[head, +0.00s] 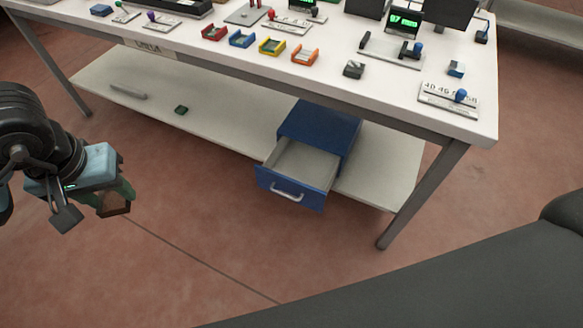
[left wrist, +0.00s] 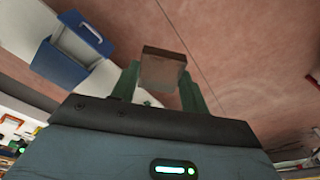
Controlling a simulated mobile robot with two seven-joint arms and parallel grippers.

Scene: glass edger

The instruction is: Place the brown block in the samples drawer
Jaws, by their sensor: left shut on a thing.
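The brown block (head: 115,205) is held at the tips of my left gripper (head: 118,196), at the left of the head view and above the floor. In the left wrist view the block (left wrist: 162,67) sits between the two green fingers (left wrist: 160,80). The samples drawer (head: 303,165) is pulled out of a blue cabinet on the table's lower shelf; its inside looks empty. The open drawer also shows at the upper left of the left wrist view (left wrist: 84,45). The gripper is to the left of the drawer and apart from it. My right gripper is not in view.
The white table (head: 330,75) stands over the drawer, with several coloured trays and instruments on top. A table leg (head: 425,195) stands right of the drawer. The lower shelf (head: 215,120) holds a small green item (head: 181,109) and a grey bar (head: 128,91). The floor before the drawer is clear.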

